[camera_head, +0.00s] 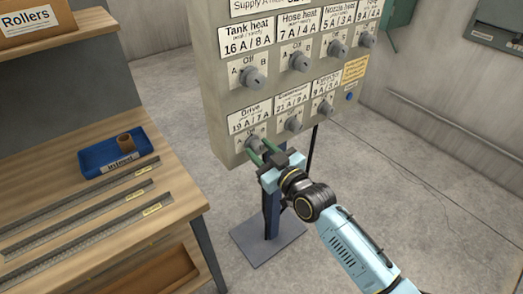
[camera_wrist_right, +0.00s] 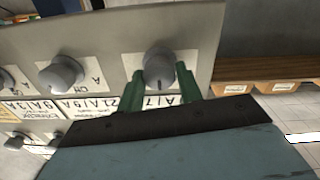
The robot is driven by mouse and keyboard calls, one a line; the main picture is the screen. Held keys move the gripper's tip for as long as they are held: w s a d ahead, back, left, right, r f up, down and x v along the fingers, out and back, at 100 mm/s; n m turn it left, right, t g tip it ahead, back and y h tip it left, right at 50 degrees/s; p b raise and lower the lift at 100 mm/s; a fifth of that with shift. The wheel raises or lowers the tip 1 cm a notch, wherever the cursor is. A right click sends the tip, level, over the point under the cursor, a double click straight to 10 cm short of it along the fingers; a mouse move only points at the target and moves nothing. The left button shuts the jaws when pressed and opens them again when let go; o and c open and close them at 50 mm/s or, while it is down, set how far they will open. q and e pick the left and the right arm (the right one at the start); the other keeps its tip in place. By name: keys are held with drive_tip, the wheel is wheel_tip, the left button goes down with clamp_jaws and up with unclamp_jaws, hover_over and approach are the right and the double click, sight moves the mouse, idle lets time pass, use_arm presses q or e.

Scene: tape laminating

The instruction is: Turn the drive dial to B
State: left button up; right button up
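The grey drive dial (camera_head: 252,142) is at the lower left of the grey control panel (camera_head: 224,102), under the label "Drive 19 A / 7 A". In the right wrist view, the fingers (camera_wrist_right: 160,76) stand on either side of the dial (camera_wrist_right: 159,66), with what looks like a narrow gap. The gripper looks open around it. My left gripper is not in view.
Other dials sit close by: one (camera_head: 293,124) right of the drive dial, the tank heat dial (camera_head: 255,77) above. A wooden bench (camera_head: 185,200) with a blue tray (camera_head: 92,161) and metal strips stands at left. The panel's post rises from a floor plate (camera_head: 262,250).

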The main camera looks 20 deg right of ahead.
drive_tip(key=c, duration=0.5)
drive_tip(key=shift+o, duration=0.2)
drive_tip(key=m+p, duration=0.2)
drive_tip(key=m, duration=0.2)
drive_tip(key=shift+r, duration=0.1)
drive_tip(key=m+p, duration=0.1)
drive_tip(key=m, duration=0.3)
drive_tip(key=shift+d+m+p, duration=0.1)
drive_tip(key=shift+m+p, duration=0.2)
drive_tip(key=o, duration=1)
